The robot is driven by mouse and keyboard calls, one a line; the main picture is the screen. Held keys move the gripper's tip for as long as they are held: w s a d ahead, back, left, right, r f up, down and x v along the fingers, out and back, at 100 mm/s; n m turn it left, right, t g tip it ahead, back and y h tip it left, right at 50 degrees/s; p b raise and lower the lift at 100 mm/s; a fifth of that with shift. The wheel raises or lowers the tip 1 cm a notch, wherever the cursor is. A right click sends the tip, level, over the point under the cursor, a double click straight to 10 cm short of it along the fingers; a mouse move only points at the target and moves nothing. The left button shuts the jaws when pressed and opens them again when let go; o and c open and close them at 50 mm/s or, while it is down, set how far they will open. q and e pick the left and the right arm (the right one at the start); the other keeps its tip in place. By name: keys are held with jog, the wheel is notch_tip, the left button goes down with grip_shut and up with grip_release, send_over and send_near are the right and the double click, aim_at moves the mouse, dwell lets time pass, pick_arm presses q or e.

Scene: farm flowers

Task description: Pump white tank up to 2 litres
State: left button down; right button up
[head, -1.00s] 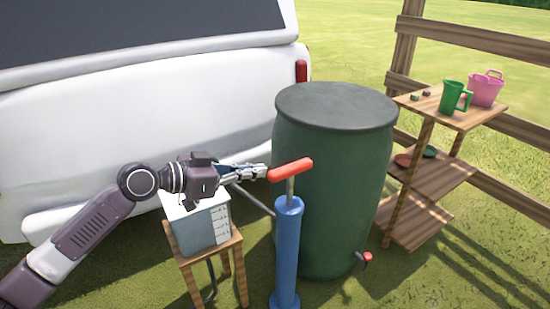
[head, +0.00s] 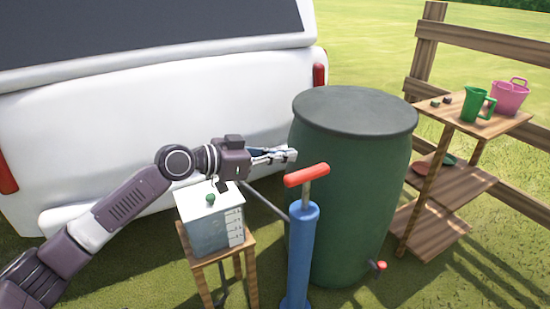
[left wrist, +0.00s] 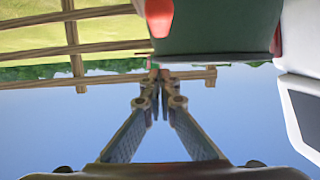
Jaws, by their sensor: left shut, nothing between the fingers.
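The white tank (head: 208,233) is a small box with a white top, a green knob (head: 210,199) and scale marks on its right face. Its fill level cannot be read. It stands on a wooden stool. The blue pump (head: 302,255) stands upright right of it, its red handle (head: 306,175) a little above the body on a short rod. My left gripper (head: 293,154) is shut and empty, just above and left of the handle in the head view. In the left wrist view its fingertips (left wrist: 160,75) meet below the red handle (left wrist: 158,15). My right gripper is out of view.
A large green barrel (head: 355,190) with a red tap stands close behind the pump. A white vehicle (head: 100,130) fills the back left. A wooden shelf (head: 455,185) with a green jug (head: 475,105) and pink bucket (head: 511,97) stands right. A hose runs behind the stool.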

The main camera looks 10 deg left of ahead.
aim_at(300, 174)
pick_arm(q)
jog(key=x, duration=0.4)
jog(key=f, duration=0.1)
jog(key=f+b, duration=0.1)
jog(key=f, duration=0.1)
jog(key=shift+w+d+f, duration=0.15)
jog(key=shift+w+d, duration=0.1)
jog(key=shift+f, duration=0.45)
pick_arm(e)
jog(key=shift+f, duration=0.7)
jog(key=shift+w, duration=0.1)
